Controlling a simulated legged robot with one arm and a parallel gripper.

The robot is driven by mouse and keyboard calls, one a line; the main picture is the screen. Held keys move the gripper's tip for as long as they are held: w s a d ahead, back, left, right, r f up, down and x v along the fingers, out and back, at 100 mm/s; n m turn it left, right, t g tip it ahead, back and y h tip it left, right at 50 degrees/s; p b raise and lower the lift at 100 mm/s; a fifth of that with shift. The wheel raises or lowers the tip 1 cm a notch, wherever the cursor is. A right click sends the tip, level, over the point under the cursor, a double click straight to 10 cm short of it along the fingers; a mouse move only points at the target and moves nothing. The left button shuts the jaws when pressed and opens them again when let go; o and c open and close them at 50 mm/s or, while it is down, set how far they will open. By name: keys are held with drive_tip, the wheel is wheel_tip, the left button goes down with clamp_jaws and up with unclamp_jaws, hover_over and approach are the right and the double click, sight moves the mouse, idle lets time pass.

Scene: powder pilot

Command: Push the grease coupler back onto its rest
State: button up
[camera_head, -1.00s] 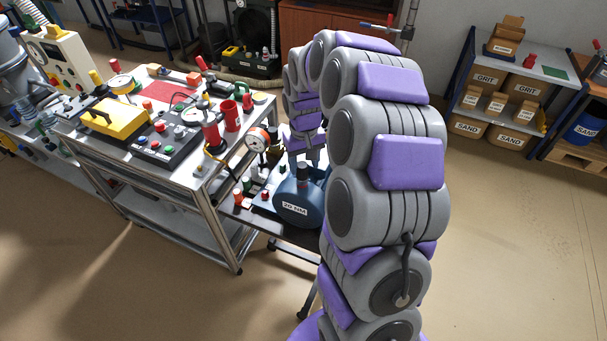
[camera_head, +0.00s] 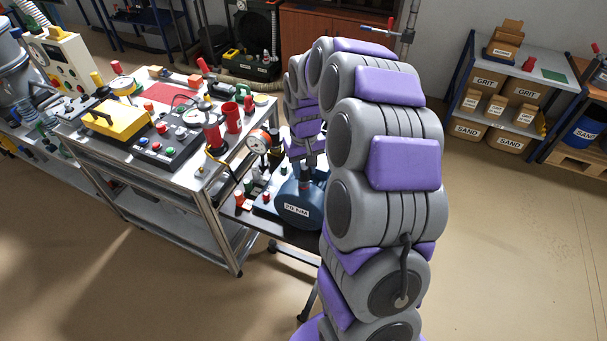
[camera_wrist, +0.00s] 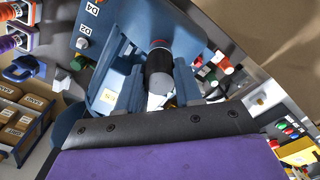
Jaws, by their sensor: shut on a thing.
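A dark cylindrical handle with a red band, which looks like the grease coupler (camera_wrist: 159,66), stands between the fingers of my gripper (camera_wrist: 158,82) in the wrist view. My gripper is shut on it. In the head view my gripper (camera_head: 305,160) is low over the small bench, just above the blue drum marked 20 NM (camera_head: 299,208). A dark upright piece shows under it there, but my arm hides much of the area. I cannot make out the coupler's rest or whether the coupler touches it.
A steel cart (camera_head: 215,178) with a yellow case, gauges and red cups stands close on the left. A gauge (camera_head: 257,142) and several coloured knobs crowd the small bench. Shelves with sand and grit boxes (camera_head: 522,90) stand at the right; the floor between is clear.

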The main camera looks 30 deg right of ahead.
sight(304, 166)
drive_tip(key=shift+r, duration=0.15)
clamp_jaws()
drive_tip(key=shift+r+p, duration=1)
drive_tip(key=shift+r, duration=1.25)
